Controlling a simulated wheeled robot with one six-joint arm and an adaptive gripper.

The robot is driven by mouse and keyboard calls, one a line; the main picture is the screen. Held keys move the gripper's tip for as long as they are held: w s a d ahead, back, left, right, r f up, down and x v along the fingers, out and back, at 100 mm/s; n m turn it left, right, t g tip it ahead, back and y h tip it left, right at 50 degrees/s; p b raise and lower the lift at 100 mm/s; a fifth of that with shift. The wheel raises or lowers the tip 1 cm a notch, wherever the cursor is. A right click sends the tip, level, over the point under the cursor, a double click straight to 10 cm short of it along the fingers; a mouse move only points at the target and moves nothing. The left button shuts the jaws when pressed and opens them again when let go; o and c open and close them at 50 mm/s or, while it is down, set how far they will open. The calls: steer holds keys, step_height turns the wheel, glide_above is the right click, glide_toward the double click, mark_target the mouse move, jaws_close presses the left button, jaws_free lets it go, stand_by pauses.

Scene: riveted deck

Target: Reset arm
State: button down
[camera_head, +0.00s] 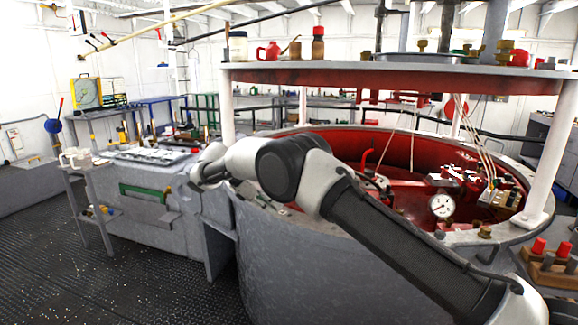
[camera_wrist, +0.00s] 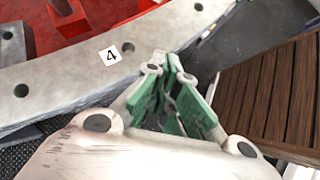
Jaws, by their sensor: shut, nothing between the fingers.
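My arm (camera_head: 390,235) stretches from the lower right of the head view to the middle left, in front of the large round grey tank. Its far end (camera_head: 212,165) is by the tank's left side, and the fingers are not clear there. In the wrist view my gripper (camera_wrist: 172,70) has its green-padded fingers drawn together, with nothing between them. The fingers are close to a pale curved rim (camera_wrist: 75,85) that bears a white tag with the number 4 (camera_wrist: 110,55). I cannot tell whether they touch it.
The red-lined tank (camera_head: 285,255) holds a pressure gauge (camera_head: 442,206) and hoses. A round shelf (camera_head: 300,72) with jars stands above it on white posts. A grey workbench (camera_head: 150,195) and small cart (camera_head: 90,205) are at left. Dark floor (camera_head: 60,270) is open at lower left. Brown slats (camera_wrist: 275,90) show right in the wrist view.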

steer(key=s+d+f+m+g+y, duration=0.1)
steer(key=s+d+f+m+y, duration=0.1)
steer(key=s+f+m, duration=0.3)
steer(key=s+d+r+m+g+y, duration=0.15)
steer(key=s+d+r+m, duration=0.25)
steer(key=s+d+r, duration=0.45)
steer(key=s+d+r+m+y, duration=0.3)
steer(key=s+d+r, duration=0.15)
steer(key=d, duration=0.65)
steer(key=s+d+r+m+t+y, duration=0.1)
steer(key=s+d+r+m, duration=0.3)
steer(key=s+d, duration=0.6)
steer(key=s+d+r+m+t+y, duration=0.1)
steer(key=s+d+r+m+t, duration=0.3)
steer(key=s+d+r, duration=0.3)
steer(key=s+d, duration=0.3)
steer(key=s, duration=0.3)
steer(key=shift+s+d+r, duration=0.2)
steer(key=shift+s+d, duration=0.05)
